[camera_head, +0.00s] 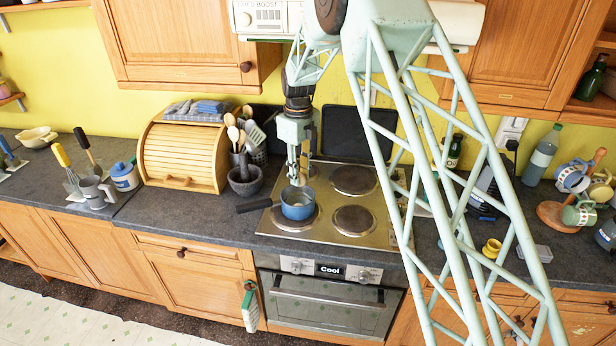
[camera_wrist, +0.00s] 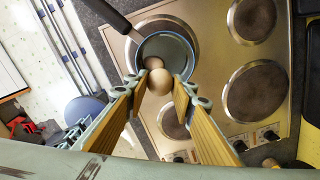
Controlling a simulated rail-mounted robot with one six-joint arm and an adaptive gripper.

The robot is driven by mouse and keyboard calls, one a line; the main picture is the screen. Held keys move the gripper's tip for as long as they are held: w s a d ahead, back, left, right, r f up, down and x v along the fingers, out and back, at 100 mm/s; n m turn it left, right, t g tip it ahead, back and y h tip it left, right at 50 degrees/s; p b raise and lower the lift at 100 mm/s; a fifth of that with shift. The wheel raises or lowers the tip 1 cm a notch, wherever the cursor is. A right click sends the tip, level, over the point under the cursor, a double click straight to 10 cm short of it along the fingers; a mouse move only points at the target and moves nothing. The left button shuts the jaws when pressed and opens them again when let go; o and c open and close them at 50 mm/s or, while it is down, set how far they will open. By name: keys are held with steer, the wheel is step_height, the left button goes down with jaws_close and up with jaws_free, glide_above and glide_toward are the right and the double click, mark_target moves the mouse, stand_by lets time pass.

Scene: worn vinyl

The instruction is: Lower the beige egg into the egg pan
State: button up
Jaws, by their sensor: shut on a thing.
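The egg pan (camera_head: 298,206) is a small blue pot with a dark handle, on the front left hotplate. In the wrist view, the pan (camera_wrist: 178,46) lies beyond my fingertips. My gripper (camera_head: 294,180) points down over the pan. In the wrist view, my gripper (camera_wrist: 160,84) is shut on the beige egg (camera_wrist: 160,82), held between its fingertips. A second rounded beige thing (camera_wrist: 153,63) shows just behind it, seemingly inside the pan. The held egg's height above the rim is hard to judge. The egg is not clear in the head view.
The steel hob (camera_head: 338,222) has other bare hotplates. A dark mortar (camera_head: 245,182) stands close left of the pan, beside a wooden bread box (camera_head: 183,150). The pan handle (camera_head: 254,205) points left. A dark upright panel (camera_head: 345,133) stands behind the hob.

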steer(key=shift+w+a+f+p, duration=0.1)
steer(key=shift+w+a, duration=0.25)
steer(key=shift+a, duration=0.25)
steer(key=shift+w+a+f+p, duration=0.15)
steer(key=shift+w+a, duration=0.15)
steer(key=shift+a, duration=0.35)
steer(key=shift+w+a+r+p, duration=0.1)
steer(key=shift+w+a, duration=0.25)
steer(key=shift+a, duration=0.25)
steer(key=shift+f, duration=0.25)
steer(key=shift+f+b, duration=1.75)
steer(key=shift+f, duration=1.75)
steer(key=shift+f+b, duration=0.65)
steer(key=shift+f, duration=0.85)
stand_by(0.9)
